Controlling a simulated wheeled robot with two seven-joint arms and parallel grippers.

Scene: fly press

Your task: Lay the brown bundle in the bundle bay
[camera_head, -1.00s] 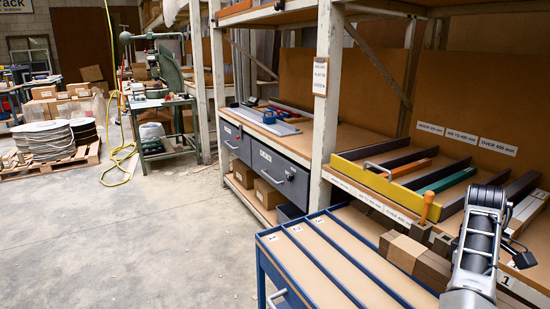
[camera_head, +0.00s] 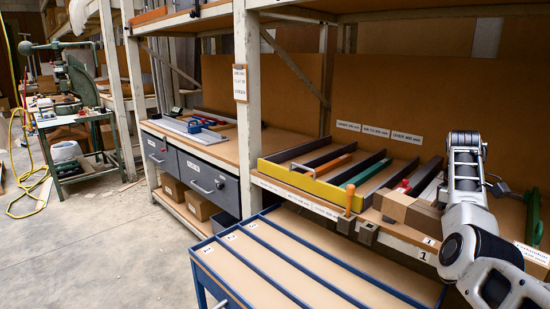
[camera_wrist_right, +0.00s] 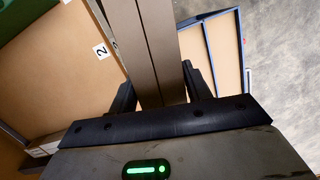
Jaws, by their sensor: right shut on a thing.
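In the head view my right arm hides that gripper. I cannot tell if the bundle touches the shelf. My left gripper is in neither view.
The yellow-fronted rack (camera_head: 310,184) holds orange and green bars between dark dividers. An orange handle (camera_head: 350,198) stands upright at its right front corner. A blue-edged table (camera_head: 300,262) with bare lanes stands in front. Grey drawers (camera_head: 208,181) are left. Open floor lies further left.

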